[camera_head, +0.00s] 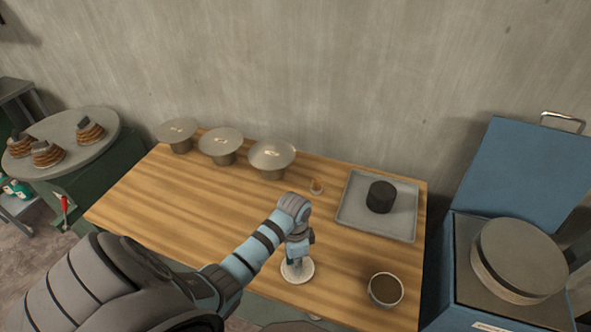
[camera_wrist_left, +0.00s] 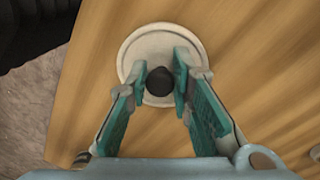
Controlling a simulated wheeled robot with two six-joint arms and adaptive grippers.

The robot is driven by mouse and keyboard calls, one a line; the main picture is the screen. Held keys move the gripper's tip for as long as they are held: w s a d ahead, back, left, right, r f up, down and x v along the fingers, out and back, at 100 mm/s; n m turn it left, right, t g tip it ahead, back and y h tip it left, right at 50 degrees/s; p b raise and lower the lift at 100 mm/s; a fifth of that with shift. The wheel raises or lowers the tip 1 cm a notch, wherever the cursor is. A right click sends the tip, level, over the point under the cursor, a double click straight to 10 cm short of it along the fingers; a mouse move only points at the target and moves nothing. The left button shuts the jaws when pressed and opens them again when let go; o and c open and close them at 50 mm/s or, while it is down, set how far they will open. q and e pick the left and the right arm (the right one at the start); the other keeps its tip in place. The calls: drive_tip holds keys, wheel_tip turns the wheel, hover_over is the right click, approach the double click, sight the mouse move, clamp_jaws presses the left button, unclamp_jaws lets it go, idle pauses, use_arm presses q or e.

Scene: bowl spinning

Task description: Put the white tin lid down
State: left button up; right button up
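The white tin lid (camera_head: 297,278) is a small round disc near the front edge of the wooden table in the head view. In the left wrist view the lid (camera_wrist_left: 133,47) shows with its dark round knob (camera_wrist_left: 160,81) in the middle. My left gripper (camera_head: 297,258) is above the lid, pointing down. My right gripper is not in view.
A bowl with brown contents (camera_head: 386,289) stands right of the lid. A grey tray (camera_head: 352,216) holds a dark round block (camera_head: 380,197). Several metal-topped stands, including one (camera_head: 271,155), line the back. The table's middle left (camera_head: 180,205) is bare.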

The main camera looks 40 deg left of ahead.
use_arm(q)
drive_tip(key=o, duration=0.3)
drive_tip(key=shift+r, duration=0.1)
wheel_tip(320, 180, up, 12)
drive_tip(key=p, duration=0.3)
drive_tip(key=shift+w+a+p, duration=0.3)
drive_tip(key=shift+a+p, duration=0.05)
drive_tip(key=shift+a, duration=0.1)
